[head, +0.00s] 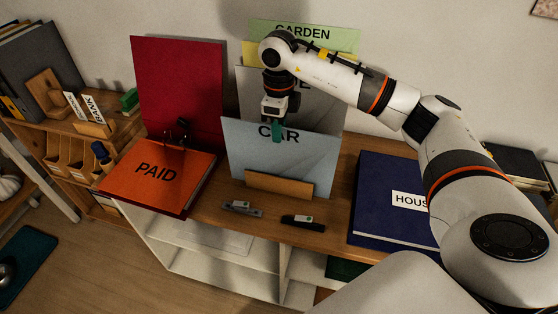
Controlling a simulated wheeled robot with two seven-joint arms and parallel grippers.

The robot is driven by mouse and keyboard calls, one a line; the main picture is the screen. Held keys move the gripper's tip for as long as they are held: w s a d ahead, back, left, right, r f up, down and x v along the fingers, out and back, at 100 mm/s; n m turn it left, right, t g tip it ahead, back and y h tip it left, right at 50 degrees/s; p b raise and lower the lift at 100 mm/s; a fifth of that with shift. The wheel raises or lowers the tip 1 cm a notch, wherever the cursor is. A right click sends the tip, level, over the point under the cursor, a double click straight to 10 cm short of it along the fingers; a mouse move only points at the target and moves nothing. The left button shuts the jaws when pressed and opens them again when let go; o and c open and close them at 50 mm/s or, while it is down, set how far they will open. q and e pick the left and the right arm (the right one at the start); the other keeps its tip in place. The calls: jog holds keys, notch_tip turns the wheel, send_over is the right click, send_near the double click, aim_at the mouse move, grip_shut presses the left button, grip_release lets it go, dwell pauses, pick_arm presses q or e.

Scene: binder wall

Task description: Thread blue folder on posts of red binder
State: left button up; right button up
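The light blue folder marked CAR (285,160) stands upright, leaning slightly, in a wooden holder (278,184) on the cabinet top. The red binder (180,85) lies open to its left, its cover standing against the wall. An orange sheet marked PAID (157,172) lies on the binder's flat side. Dark posts (183,130) rise at the binder's hinge. My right gripper (277,132) points down at the folder's top edge, with a green finger in front of its face. The other finger is hidden, so its grip is unclear. My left gripper is out of view.
A grey folder (310,90) and a green GARDEN folder (330,38) stand behind. A dark blue HOUSE binder (375,190) lies to the right. Two small dark items (242,208) lie near the front edge. Wooden organisers (75,155) stand at left.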

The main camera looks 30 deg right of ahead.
dwell(0.3)
grip_shut()
dwell(0.3)
jog(key=shift+r+p, duration=0.35)
jog(key=shift+w+r+b, duration=0.1)
jog(key=shift+r+b, duration=0.25)
jog(key=shift+b, duration=0.05)
notch_tip(320, 180, up, 8)
jog(key=shift+r+b, duration=0.1)
jog(key=shift+b, duration=0.5)
jog(key=shift+r, duration=0.45)
